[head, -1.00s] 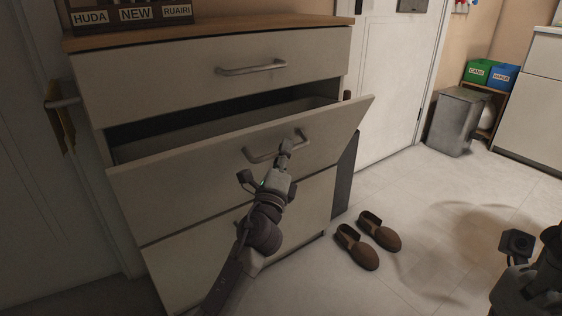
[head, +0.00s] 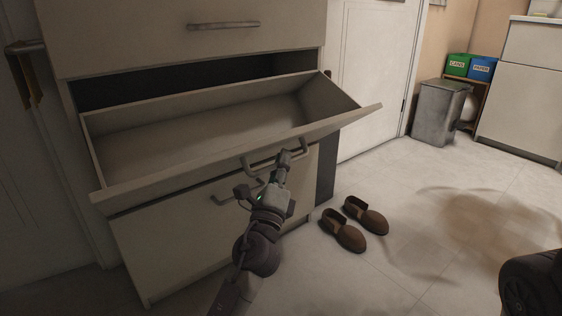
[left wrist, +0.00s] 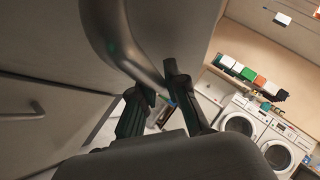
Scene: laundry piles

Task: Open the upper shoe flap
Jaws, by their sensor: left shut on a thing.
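The upper shoe flap (head: 180,177) of the white cabinet is tilted far out, and its empty inner bin shows in the head view. Its bar handle (head: 258,161) is on the front face. My left gripper (head: 289,158) is shut on the right part of this handle. In the left wrist view the handle (left wrist: 122,45) runs down to the fingers of my left gripper (left wrist: 160,95). My right arm shows only as a dark part at the right edge of the head view; its fingers are out of view.
A drawer (head: 190,30) above is closed. The lower flap (head: 165,240) is closed, with its own handle (head: 222,200). A pair of brown shoes (head: 343,230) stands on the floor right of the cabinet. A grey bin (head: 437,112) is farther back; floor between is clear.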

